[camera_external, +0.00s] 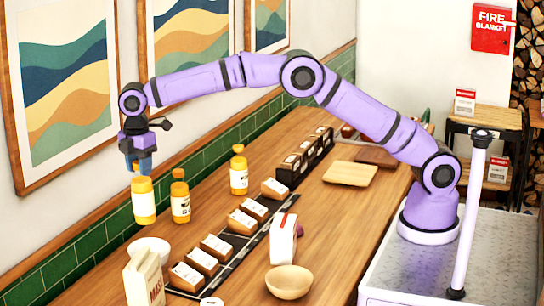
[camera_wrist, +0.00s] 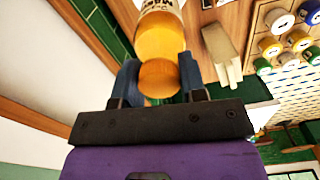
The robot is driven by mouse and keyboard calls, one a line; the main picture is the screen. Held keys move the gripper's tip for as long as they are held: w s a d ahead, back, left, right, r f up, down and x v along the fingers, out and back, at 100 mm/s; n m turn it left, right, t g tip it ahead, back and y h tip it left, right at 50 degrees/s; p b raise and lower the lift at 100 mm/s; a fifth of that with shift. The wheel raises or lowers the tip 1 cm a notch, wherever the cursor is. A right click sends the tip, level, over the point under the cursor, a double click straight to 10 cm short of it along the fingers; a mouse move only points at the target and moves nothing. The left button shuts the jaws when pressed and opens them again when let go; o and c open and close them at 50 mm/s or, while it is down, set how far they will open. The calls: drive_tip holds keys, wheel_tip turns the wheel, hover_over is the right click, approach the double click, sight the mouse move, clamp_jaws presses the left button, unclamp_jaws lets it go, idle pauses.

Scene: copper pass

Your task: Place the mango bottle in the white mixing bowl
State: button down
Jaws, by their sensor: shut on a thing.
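The mango bottle (camera_external: 144,205), orange with a white label, hangs upright in my gripper (camera_external: 138,166). In the wrist view the bottle (camera_wrist: 160,42) sits between the two blue fingers (camera_wrist: 158,80), which close on its cap end. The white mixing bowl (camera_external: 149,244) stands on the counter, just below the bottle in the outside view, with a gap between them. The bowl's front is partly hidden by a paper bag. The bowl cannot be made out clearly in the wrist view.
The cream paper bag (camera_external: 144,278) stands close in front of the bowl. Two similar orange bottles (camera_external: 180,203) (camera_external: 239,176) stand to the right. Several labelled boxes (camera_external: 203,261) line a black strip. A wooden bowl (camera_external: 289,282) is at the front. The tiled wall is behind.

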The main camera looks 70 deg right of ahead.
sight(144, 212)
drive_tip(key=shift+f, duration=6.8)
drive_tip(key=c, duration=0.7)
unclamp_jaws()
drive_tip(key=shift+f, duration=0.1)
drive_tip(key=shift+o, duration=0.2)
wheel_tip(144, 212, up, 12)
drive_tip(key=shift+f, duration=0.2)
drive_tip(key=shift+r, duration=0.3)
